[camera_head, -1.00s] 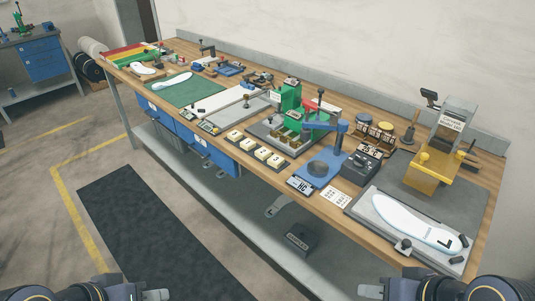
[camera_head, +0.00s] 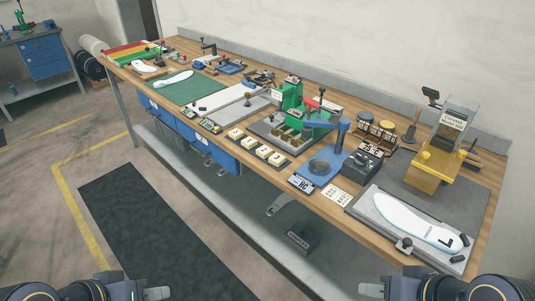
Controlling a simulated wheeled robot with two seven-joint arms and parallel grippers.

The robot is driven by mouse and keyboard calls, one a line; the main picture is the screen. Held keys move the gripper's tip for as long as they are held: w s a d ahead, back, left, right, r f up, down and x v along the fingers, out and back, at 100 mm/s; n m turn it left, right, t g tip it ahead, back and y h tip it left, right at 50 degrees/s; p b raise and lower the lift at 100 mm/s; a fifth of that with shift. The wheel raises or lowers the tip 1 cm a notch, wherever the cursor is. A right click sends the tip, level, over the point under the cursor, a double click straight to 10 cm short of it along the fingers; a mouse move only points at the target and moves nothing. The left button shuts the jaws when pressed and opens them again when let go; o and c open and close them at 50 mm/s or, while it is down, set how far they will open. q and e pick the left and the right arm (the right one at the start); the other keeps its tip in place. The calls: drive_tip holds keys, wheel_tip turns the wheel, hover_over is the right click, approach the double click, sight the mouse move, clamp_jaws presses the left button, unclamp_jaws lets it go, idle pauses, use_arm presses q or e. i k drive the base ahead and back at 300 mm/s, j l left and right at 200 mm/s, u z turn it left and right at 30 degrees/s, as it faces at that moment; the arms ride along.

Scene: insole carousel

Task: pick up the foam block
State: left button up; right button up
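I cannot pick out the foam block for sure. Several cream blocks with dark marks (camera_head: 254,146) sit in a row on a dark tray at the middle front of the bench. A dark grey block-like thing (camera_head: 301,236) lies on the lower shelf. My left gripper (camera_head: 156,293) is at the bottom edge, over the floor left of the bench. My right gripper (camera_head: 370,290) is at the bottom edge, in front of the bench's right end. Both are apart from everything on the bench. The small visible fingertips do not show whether either is open.
The long wooden bench (camera_head: 478,241) runs from far left to near right. A white insole marked L (camera_head: 418,224) lies on a grey plate at the right. A yellow fixture (camera_head: 436,170), a blue press (camera_head: 323,163) and a green machine (camera_head: 292,95) stand behind.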

sight(264, 152)
drive_tip(key=i+j+z, duration=0.2)
drive_tip(key=i+j, duration=0.4)
drive_tip(key=i+j+z, duration=0.15)
drive_tip(key=i+j, duration=0.4)
drive_tip(key=j, duration=0.15)
